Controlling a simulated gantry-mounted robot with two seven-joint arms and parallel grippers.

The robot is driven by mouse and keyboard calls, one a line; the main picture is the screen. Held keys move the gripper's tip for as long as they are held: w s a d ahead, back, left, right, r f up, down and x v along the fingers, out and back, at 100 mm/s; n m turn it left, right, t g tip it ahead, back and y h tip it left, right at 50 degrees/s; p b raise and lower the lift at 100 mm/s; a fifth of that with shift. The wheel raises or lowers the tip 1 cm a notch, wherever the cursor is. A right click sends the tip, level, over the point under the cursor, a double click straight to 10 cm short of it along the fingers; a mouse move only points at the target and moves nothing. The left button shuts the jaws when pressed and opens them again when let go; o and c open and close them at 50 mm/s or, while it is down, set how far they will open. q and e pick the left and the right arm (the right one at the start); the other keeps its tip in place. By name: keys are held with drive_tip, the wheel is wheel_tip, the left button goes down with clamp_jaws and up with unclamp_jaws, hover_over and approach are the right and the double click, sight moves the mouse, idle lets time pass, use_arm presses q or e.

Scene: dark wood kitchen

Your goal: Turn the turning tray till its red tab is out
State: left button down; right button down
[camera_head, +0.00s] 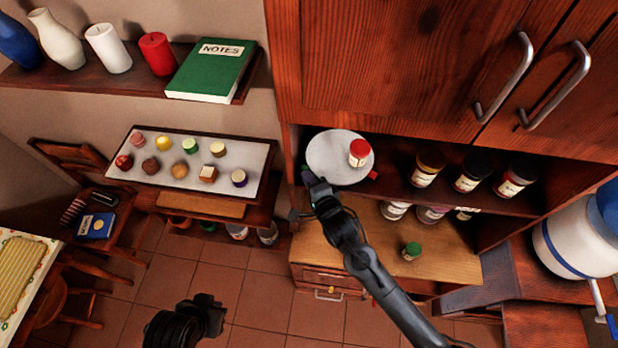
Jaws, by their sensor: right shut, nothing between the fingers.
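The turning tray (328,158) is a round pale disc on the cabinet's upper open shelf. A red-lidded jar (359,154) stands on its right part. The red tab (373,175) shows at the tray's front right edge. My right gripper (309,180) is shut and empty at the tray's front left edge; I cannot tell whether it touches the rim. A small green bit shows beside its fingertips, too small to make out. My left gripper (207,314) is low at the bottom, far from the tray, over the floor; its jaws are unclear.
Dark-lidded jars (470,172) stand right of the tray on the same shelf. Cabinet doors with metal handles (505,78) hang above. A white canister (575,240) stands at right.

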drive_tip(key=shift+w+a, duration=0.1)
drive_tip(key=shift+a, duration=0.05)
drive_tip(key=shift+w+a+r+m+t+h+b, duration=0.1)
drive_tip(key=shift+w+a+m+t+h+b, duration=0.25)
drive_tip(key=shift+m+h+b, duration=0.45)
drive_tip(key=shift+w+a+m+h+b, duration=0.15)
drive_tip(key=shift+w+m+h+b, duration=0.05)
drive_tip(key=shift+m+h+b, duration=0.45)
drive_tip(key=shift+h, duration=0.55)
drive_tip(key=shift+s, duration=0.15)
